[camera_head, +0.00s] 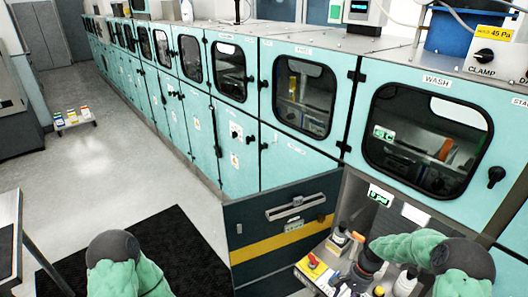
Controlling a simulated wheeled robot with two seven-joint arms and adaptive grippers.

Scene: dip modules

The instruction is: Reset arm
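My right arm (420,248), in a green sleeve, comes in from the lower right and reaches down over the open drawer (268,237). My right gripper (345,284) is dark and small, low among the items in the drawer. I cannot make out whether its fingers are open or shut, or whether they touch anything. My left arm (125,275) shows only as a grey joint and green sleeve at the bottom edge, over the dark mat. My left gripper is out of view.
The drawer holds a dark-capped bottle (338,238), an orange item (357,237), a red-and-yellow item (313,262) and a white bottle (405,282). Teal cabinets (235,150) with windows line the back. A table edge (12,240) is at left.

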